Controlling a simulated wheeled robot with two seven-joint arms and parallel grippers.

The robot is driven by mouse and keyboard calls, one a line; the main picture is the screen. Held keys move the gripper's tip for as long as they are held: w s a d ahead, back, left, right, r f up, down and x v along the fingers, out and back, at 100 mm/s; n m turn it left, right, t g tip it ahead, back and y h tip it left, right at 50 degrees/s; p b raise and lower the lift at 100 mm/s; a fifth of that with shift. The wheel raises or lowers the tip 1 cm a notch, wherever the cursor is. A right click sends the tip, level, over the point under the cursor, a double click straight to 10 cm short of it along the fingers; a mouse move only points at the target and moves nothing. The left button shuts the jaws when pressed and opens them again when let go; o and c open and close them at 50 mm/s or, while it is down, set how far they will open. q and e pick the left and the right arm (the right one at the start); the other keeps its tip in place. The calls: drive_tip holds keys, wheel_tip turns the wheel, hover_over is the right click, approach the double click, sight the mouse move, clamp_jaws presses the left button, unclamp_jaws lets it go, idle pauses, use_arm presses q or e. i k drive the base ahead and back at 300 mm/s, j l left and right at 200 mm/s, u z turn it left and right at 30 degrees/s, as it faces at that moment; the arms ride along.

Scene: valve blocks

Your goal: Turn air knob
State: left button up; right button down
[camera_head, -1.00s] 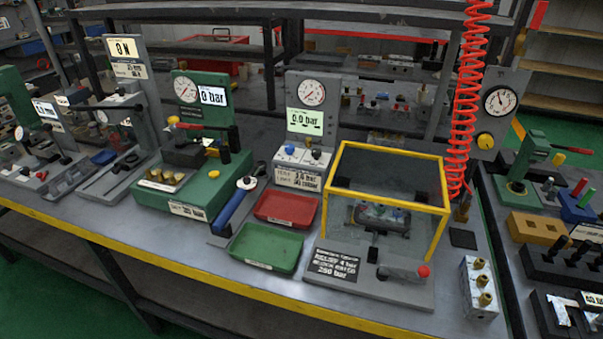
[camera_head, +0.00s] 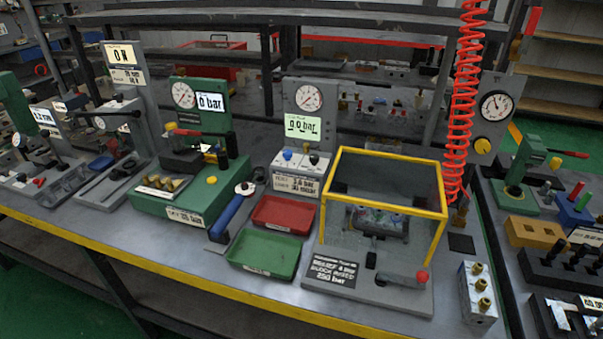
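A yellow round knob (camera_head: 482,146) is on a grey panel (camera_head: 507,85) at the right, just below a round dial gauge (camera_head: 495,107). A blue knob (camera_head: 287,154) and a dark knob (camera_head: 314,159) sit on a small white block below another dial gauge (camera_head: 308,97) and a display (camera_head: 303,128) that seems to read 0.0 bar. I cannot tell from the picture which knob is the air knob. Neither of my grippers shows.
A red coiled hose (camera_head: 467,100) hangs left of the yellow knob. A yellow-framed clear box (camera_head: 443,214) stands in the middle of the bench. Red (camera_head: 283,229) and green (camera_head: 264,272) trays lie left of it. A brass-fitted block (camera_head: 478,308) sits near the front edge.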

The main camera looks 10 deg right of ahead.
sight(314, 158)
drive_tip(key=i+j+u, duration=0.15)
drive_tip(key=i, duration=0.25)
drive_tip(key=i+j+u, duration=0.15)
drive_tip(key=i+j, duration=0.15)
drive_tip(key=i, duration=0.1)
